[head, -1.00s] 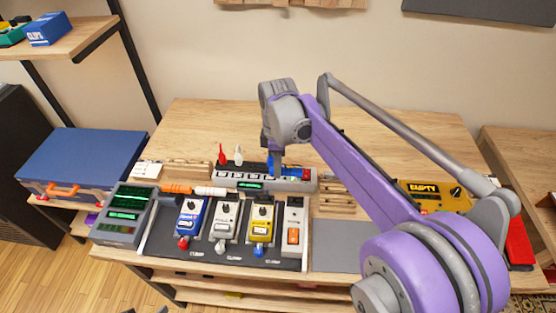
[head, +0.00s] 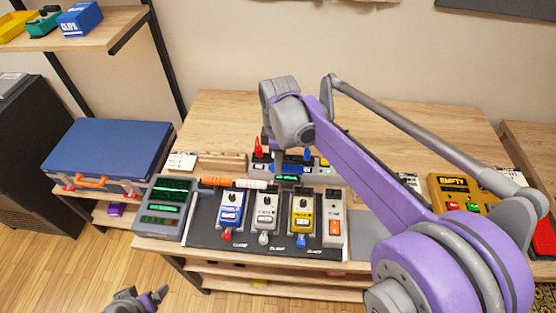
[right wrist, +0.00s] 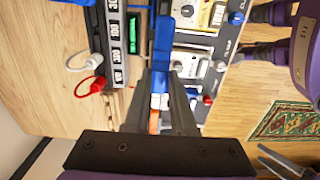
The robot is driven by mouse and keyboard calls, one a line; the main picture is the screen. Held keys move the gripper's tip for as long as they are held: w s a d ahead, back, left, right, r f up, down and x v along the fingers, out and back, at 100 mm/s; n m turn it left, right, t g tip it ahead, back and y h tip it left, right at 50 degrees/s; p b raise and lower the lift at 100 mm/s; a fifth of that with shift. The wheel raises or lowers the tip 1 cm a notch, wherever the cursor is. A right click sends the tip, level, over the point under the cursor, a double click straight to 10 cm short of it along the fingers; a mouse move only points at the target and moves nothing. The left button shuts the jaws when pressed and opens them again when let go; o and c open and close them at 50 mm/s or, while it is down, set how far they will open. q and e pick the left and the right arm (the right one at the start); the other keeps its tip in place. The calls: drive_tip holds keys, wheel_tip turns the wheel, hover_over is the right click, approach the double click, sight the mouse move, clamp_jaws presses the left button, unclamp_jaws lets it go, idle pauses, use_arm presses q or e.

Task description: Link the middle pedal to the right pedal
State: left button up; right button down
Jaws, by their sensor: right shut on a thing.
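Three pedals sit in a row on a black board: a blue pedal (head: 231,208), a grey middle pedal (head: 265,210) and a yellow right pedal (head: 302,212). My right gripper (head: 287,180) is just behind the grey and yellow pedals, in front of the power strip (head: 322,177). In the right wrist view the right gripper (right wrist: 161,85) is shut on a blue piece (right wrist: 163,42), probably a patch lead; its ends are hard to make out. The grey pedal (right wrist: 187,64) and yellow pedal (right wrist: 192,14) lie beside it. My left gripper (head: 148,298) is open and empty at the bottom, away from the board.
Red and white plugs stand at the power strip's left end. A white unit with an orange switch (head: 334,216) is right of the yellow pedal. An orange-and-white lead (head: 215,181) lies behind the pedals. A green-screen device (head: 165,208) is left; a yellow EMPTY box (head: 456,190) is right.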

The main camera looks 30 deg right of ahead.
drive_tip(key=shift+s+d+f+b, duration=0.1)
drive_tip(key=shift+f+b, duration=0.2)
drive_tip(key=shift+f, duration=0.3)
use_arm(q)
drive_tip(key=shift+s+f+b, duration=0.25)
drive_tip(key=shift+f+b, duration=0.3)
drive_tip(key=shift+f, duration=0.3)
drive_tip(key=shift+s+f+b, duration=0.25)
drive_tip(key=shift+f+b, duration=0.35)
drive_tip(key=shift+f, duration=0.25)
drive_tip(key=shift+s+f+b, duration=0.25)
drive_tip(key=shift+f+b, duration=0.3)
drive_tip(key=shift+f, duration=0.3)
use_arm(e)
drive_tip(key=shift+f, duration=2.8)
use_arm(q)
drive_tip(key=shift+s+f+b, duration=0.1)
drive_tip(key=shift+f+b, duration=0.3)
drive_tip(key=shift+f, duration=0.05)
use_arm(e)
drive_tip(key=shift+f, duration=1)
drive_tip(key=shift+c, duration=1.3)
unclamp_jaws()
